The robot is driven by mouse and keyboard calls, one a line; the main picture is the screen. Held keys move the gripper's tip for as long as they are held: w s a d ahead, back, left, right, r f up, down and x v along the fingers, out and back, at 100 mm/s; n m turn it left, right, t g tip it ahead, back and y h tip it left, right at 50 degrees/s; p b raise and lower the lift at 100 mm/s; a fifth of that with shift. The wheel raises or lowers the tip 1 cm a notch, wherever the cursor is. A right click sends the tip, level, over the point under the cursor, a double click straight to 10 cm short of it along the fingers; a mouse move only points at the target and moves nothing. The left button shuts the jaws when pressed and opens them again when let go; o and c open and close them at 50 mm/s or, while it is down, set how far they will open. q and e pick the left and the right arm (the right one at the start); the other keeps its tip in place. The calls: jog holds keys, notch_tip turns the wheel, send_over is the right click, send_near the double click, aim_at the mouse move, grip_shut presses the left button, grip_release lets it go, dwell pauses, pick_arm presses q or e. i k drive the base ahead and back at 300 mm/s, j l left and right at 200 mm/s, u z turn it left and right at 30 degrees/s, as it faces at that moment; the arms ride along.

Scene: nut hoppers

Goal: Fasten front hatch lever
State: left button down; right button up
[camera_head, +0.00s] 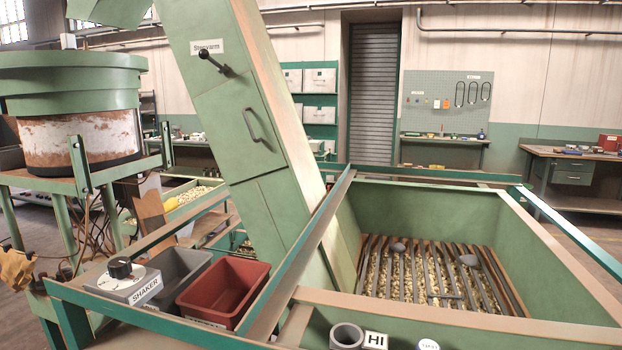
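A tall slanted green casing stands left of the middle. On its face is a hatch panel (238,122) with a grey bar handle (258,125). The panel looks flush with the casing. A black lever with a round knob (214,62) sits at the panel's upper edge, below a white label (207,47). Its knob points up and left. I cannot tell from this view whether the lever is latched. Neither of my grippers is in view, and nothing touches the lever or the handle.
A green hopper (430,214) with a bar grate over nuts is at right. In front of the casing are a red bin (222,292), a grey bin (180,276) and a shaker dial box (122,278). Green rails (305,245) frame them. A round green drum (70,85) stands at left.

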aim_at(203, 53)
jog(key=j+z, duration=0.35)
jog(key=i+j+z, duration=0.1)
jog(key=z, duration=0.25)
jog(key=j+z, duration=0.3)
jog(key=k+j, duration=0.05)
jog(key=j, duration=0.05)
